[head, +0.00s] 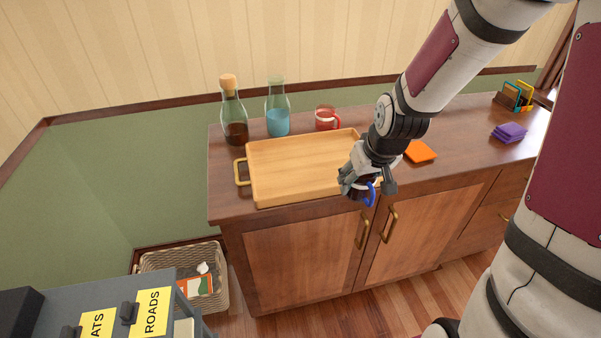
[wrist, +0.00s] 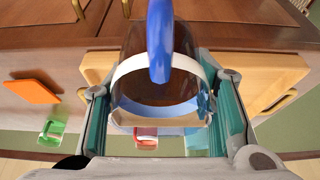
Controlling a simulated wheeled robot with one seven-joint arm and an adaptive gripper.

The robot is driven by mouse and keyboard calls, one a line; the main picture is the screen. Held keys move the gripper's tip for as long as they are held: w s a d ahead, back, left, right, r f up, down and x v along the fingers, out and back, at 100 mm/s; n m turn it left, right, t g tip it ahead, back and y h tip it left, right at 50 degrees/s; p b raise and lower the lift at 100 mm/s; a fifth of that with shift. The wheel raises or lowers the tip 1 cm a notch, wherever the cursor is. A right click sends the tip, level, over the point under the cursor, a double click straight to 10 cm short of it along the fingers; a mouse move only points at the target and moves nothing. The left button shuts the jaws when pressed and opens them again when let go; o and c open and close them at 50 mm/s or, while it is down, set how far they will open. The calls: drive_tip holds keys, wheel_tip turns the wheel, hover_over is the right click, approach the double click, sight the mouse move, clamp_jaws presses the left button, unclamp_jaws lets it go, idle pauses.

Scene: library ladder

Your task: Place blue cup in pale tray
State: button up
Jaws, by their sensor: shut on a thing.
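My gripper (head: 368,188) is shut on the blue cup (head: 370,195), near the front edge of the cabinet top by the tray's right front corner. In the wrist view the blue cup (wrist: 159,40) sits between my two finger pads, with its blue handle toward the camera, a white band and a dark see-through body. The pale tray (head: 290,165) is a light wooden one with brass handles, lying on the cabinet top. It is empty where I can see it; my gripper hides its right end. The tray also shows behind the cup in the wrist view (wrist: 275,78).
A corked bottle with dark liquid (head: 233,112), a bottle with blue liquid (head: 277,108) and a red cup (head: 327,118) stand behind the tray. An orange cloth (head: 419,151) lies right of my gripper, purple cloths (head: 509,132) farther right. A wicker basket (head: 215,280) is on the floor.

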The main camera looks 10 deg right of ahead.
drive_tip(key=w+a, duration=0.2)
drive_tip(key=w, duration=0.2)
drive_tip(key=w+a+f+b, duration=0.1)
drive_tip(key=w+a, duration=0.1)
drive_tip(key=w, duration=0.3)
drive_tip(key=w+a+b, duration=0.1)
drive_tip(key=w+a, duration=0.1)
drive_tip(key=w, duration=0.2)
drive_tip(key=shift+w+f, duration=0.25)
drive_tip(key=shift+w, duration=0.2)
drive_tip(key=shift+f+b, duration=0.4)
drive_tip(key=shift+f, duration=1.35)
drive_tip(key=shift+f, duration=0.15)
drive_tip(key=o, duration=1.3)
